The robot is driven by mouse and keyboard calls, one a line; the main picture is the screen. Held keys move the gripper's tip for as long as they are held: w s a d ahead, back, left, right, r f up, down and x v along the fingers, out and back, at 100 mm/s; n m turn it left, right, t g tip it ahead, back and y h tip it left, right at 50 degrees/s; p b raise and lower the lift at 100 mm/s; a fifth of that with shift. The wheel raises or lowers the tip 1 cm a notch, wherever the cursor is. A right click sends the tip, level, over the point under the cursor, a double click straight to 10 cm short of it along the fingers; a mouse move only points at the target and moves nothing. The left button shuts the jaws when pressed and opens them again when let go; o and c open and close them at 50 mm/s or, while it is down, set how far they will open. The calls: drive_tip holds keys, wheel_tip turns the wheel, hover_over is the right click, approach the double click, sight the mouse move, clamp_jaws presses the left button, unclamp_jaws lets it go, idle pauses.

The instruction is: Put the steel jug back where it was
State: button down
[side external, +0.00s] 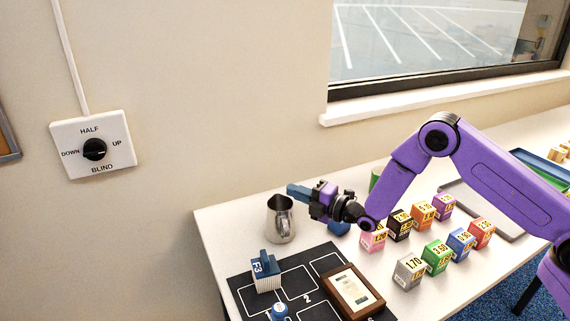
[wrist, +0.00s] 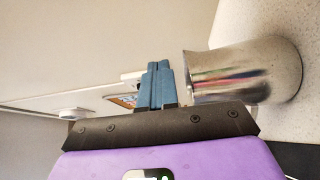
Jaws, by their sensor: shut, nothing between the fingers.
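The steel jug (side external: 281,222) stands upright on the white table, close to its back left edge. It also shows large in the wrist view (wrist: 245,75), just right of the fingers. My gripper (side external: 292,190) is above the table at about the height of the jug's rim. Its blue fingers are shut with nothing between them. In the wrist view the fingers (wrist: 158,84) are beside the jug, with a narrow gap to its rim. The jug's handle is not clearly visible.
Several coloured price boxes (side external: 437,257) stand to the right. A wall switch (side external: 94,149) is at left.

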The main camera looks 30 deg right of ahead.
drive_tip(key=w+d+h, duration=0.1)
drive_tip(key=w+d, duration=0.1)
drive_tip(key=w, duration=0.3)
drive_tip(key=w+d+f+m+g+h, duration=0.1)
drive_tip(key=w+d+h, duration=0.1)
drive_tip(key=w, duration=0.4)
drive_tip(key=w+d+h, duration=0.1)
drive_tip(key=w+d, duration=0.2)
drive_tip(key=w, duration=0.3)
drive_tip(key=shift+w+f+m+g, duration=0.25)
drive_tip(key=shift+f+m+g, duration=0.05)
drive_tip(key=shift+m, duration=0.1)
drive_tip(key=s+d+f+m+g+h, duration=0.2)
drive_tip(key=s+d+g+h, duration=0.2)
drive_tip(key=s+g, duration=0.35)
drive_tip(key=g, duration=0.7)
approach(289, 210)
drive_tip(key=shift+n+y, duration=0.3)
drive_tip(key=shift+y, duration=0.1)
drive_tip(key=f, duration=0.5)
drive_tip(key=shift+s+a+f, duration=0.15)
drive_tip(key=shift+a+f, duration=0.05)
drive_tip(key=shift+a, duration=0.1)
drive_tip(key=shift+s+f, duration=0.1)
drive_tip(key=shift+f, duration=0.8)
